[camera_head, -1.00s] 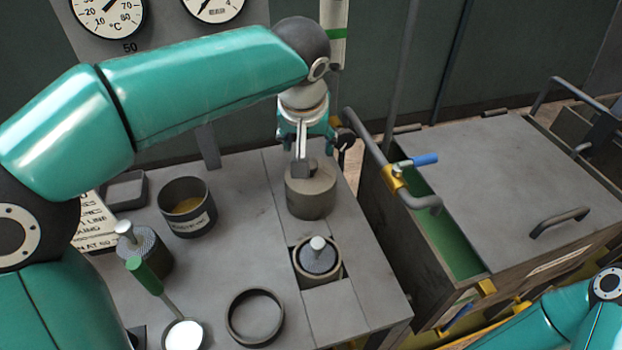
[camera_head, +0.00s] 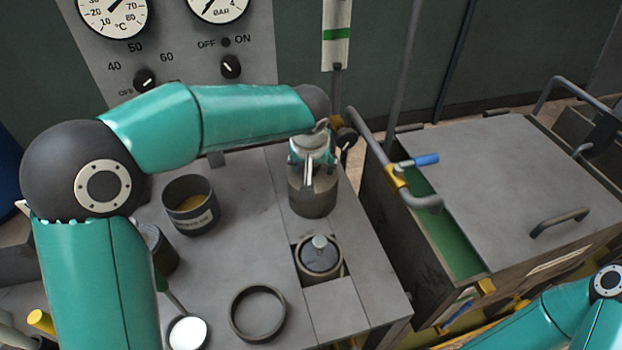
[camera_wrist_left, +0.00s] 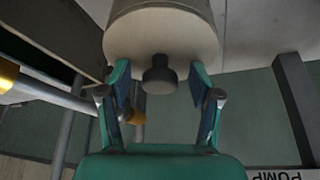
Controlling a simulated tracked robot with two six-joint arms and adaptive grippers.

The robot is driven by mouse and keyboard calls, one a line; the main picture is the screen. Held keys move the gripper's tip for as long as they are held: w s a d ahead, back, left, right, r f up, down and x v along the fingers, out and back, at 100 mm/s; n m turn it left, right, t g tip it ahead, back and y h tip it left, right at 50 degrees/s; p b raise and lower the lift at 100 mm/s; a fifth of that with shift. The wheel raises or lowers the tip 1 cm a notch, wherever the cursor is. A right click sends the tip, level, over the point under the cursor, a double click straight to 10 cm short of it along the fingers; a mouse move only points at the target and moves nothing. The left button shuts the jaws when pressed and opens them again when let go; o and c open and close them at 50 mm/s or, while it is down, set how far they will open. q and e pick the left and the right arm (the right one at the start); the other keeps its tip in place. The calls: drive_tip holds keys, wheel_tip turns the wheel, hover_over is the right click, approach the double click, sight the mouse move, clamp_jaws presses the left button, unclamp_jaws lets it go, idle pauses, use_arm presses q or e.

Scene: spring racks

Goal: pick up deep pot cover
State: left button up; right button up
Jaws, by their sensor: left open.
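A deep grey cylindrical pot (camera_head: 312,203) stands on the table at its back right. Its round cover shows in the left wrist view (camera_wrist_left: 190,45) as a pale disc with a dark knob (camera_wrist_left: 159,75) at its middle. My left gripper (camera_wrist_left: 160,80) is open, with one finger on each side of the knob and a gap to it on both sides. In the head view my left gripper (camera_head: 314,168) is over the pot's top and hides the knob and part of the cover. My right gripper is out of view; only part of that arm shows at lower right.
A round insert with a pale knob (camera_head: 320,243) sits in a square opening in front of the pot. A labelled dark pot (camera_head: 190,205) and an empty ring (camera_head: 257,313) stand left. A pipe with a blue-handled valve (camera_head: 420,160) runs close on the right.

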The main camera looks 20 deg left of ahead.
use_arm(q)
drive_tip(key=shift+s, duration=0.1)
clamp_jaws()
idle(0.5)
